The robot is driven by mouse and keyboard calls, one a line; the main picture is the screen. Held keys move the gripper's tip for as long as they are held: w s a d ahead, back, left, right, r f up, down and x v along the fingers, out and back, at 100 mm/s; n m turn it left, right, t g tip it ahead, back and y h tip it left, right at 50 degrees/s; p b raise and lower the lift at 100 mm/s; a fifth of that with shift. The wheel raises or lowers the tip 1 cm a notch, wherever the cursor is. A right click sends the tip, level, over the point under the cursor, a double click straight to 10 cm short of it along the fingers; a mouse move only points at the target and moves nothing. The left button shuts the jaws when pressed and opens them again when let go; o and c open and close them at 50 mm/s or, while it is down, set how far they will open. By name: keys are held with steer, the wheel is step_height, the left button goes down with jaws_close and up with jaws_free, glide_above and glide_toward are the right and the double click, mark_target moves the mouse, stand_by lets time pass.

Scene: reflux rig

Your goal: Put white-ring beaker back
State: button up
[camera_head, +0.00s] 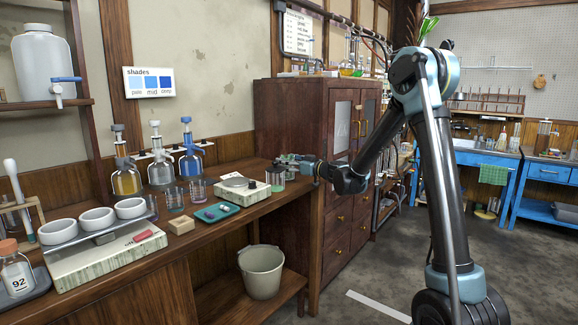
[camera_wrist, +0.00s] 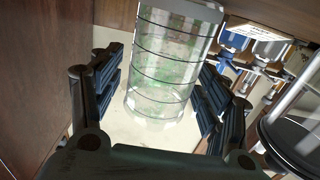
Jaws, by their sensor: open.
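A clear glass beaker (camera_head: 278,181) with a greenish tint stands at the far right end of the wooden bench, beside the cabinet. In the wrist view the beaker (camera_wrist: 165,65) shows dark lines around it and a pale grey band at its upper end; I cannot tell whether this is the white ring. My gripper (camera_head: 285,160) is at the beaker's top in the head view. In the wrist view my gripper (camera_wrist: 160,85) is open, with one dark finger on each side of the glass. Any contact with the glass cannot be made out.
A white balance-like device (camera_head: 240,187) stands left of the beaker, with a teal tray (camera_head: 216,213) before it. Small beakers (camera_head: 175,199) and capped bottles (camera_head: 126,178) stand farther left. The tall wooden cabinet (camera_head: 297,130) is close behind. A bucket (camera_head: 261,272) sits below.

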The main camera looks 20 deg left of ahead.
steer(key=v, duration=1.2)
steer(key=shift+s+d, duration=0.1)
steer(key=s+d+f+m+g+h, duration=0.1)
steer(key=s+d+f+m+h, duration=0.3)
steer(key=s+d, duration=0.8)
steer(key=s+d+f+m+g+h, duration=0.2)
steer(key=s+d+f+m+h, duration=0.3)
steer(key=s+d, duration=0.8)
steer(key=s+d+f+m+g+h, duration=0.1)
steer(key=s+d+f+m+h, duration=0.3)
steer(key=s+d+f+h, duration=0.3)
steer(key=s+d+f, duration=0.1)
steer(key=s+d, duration=0.4)
steer(key=d, duration=0.4)
steer(key=shift+s+f+g+h, duration=0.2)
steer(key=shift+f+g+h, duration=0.1)
